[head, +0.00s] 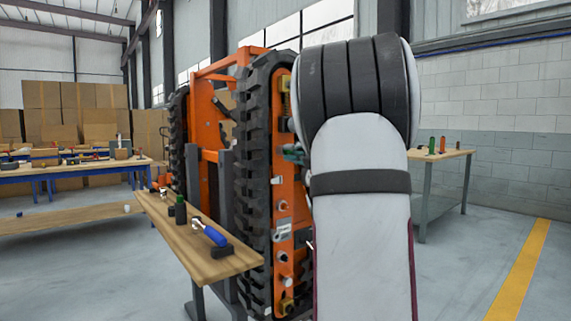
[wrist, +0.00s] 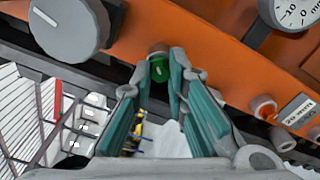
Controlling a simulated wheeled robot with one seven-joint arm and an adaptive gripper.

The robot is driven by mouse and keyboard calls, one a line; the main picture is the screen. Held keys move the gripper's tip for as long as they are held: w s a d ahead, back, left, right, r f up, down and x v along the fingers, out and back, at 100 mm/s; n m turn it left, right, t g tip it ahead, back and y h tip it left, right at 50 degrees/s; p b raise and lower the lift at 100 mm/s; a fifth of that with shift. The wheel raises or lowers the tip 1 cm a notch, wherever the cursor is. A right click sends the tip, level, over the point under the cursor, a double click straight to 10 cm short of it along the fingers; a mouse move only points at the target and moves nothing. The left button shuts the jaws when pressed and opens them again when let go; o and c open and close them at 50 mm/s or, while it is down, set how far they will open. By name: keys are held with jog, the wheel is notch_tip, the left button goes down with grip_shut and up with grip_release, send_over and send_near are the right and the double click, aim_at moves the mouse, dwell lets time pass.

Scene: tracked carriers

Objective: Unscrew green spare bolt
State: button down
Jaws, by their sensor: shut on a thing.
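The green spare bolt (wrist: 160,69) sits at the orange panel (wrist: 215,45) in the wrist view, below a brownish round fitting. My gripper (wrist: 161,72) is shut on the bolt, with a fingertip on either side of it. How far the bolt sits in its hole cannot be told. In the head view my gripper (head: 293,153) shows only in part at the orange side of the tracked carrier (head: 283,180). My pale arm hides the rest, and the bolt cannot be made out there.
A grey knob (wrist: 70,25) and a dial gauge (wrist: 290,12) flank the bolt, with a labelled fitting (wrist: 264,107) at right. A wooden shelf (head: 190,245) with tools stands left of the track. A small table (head: 440,154) with bottle-like items stands at right.

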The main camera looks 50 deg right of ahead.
jog(key=n+b, duration=0.4)
jog(key=b, duration=0.1)
jog(key=shift+f, duration=0.1)
jog(key=shift+r+n+b, duration=0.2)
jog(key=shift+n+b, duration=0.9)
jog(key=shift+b, duration=0.15)
jog(key=c, duration=1.7)
grip_release()
